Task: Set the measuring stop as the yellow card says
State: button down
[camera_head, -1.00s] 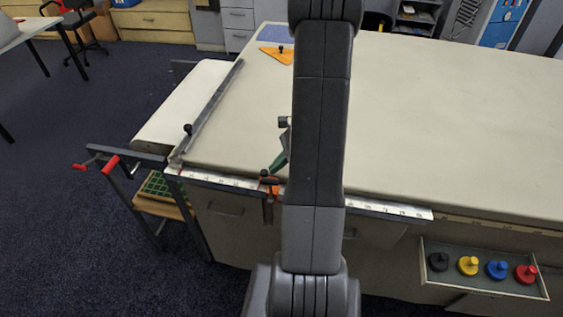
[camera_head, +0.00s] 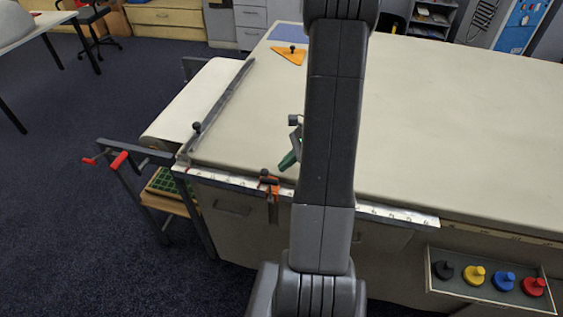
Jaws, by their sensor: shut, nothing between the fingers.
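A pale ruler strip (camera_head: 225,180) with dark marks runs along the table's front edge, partly hidden behind my arm. Its figures are too small to read. An orange stop-like piece (camera_head: 268,180) with a dark knob sits on this strip, left of my arm. A brownish-orange part of it hangs below the edge. No yellow card can be made out.
A long grey bar (camera_head: 220,105) lies at left; an orange triangle (camera_head: 289,56) lies at the back. A tray (camera_head: 432,285) holds several coloured knobbed weights. Red handles (camera_head: 118,161) project at left.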

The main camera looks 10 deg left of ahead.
jog(key=d, duration=0.1)
jog(key=w+d+r, duration=0.2)
jog(key=shift+w+d+b, duration=0.15)
jog(key=shift+d+b, duration=0.15)
jog(key=shift+b, duration=0.05)
jog(key=v, duration=0.7)
jog(key=shift+s+a+r+b, duration=0.2)
jog(key=shift+s+r+b, duration=0.05)
jog(key=shift+s+b, duration=0.15)
jog(key=p+x, duration=0.1)
jog(key=x, duration=0.9)
jog(key=shift+a, duration=0.25)
jog(key=shift+s+a+f, duration=0.3)
jog(key=shift+s+a, duration=0.5)
jog(key=shift+a, duration=0.05)
jog(key=shift+s+a, duration=0.1)
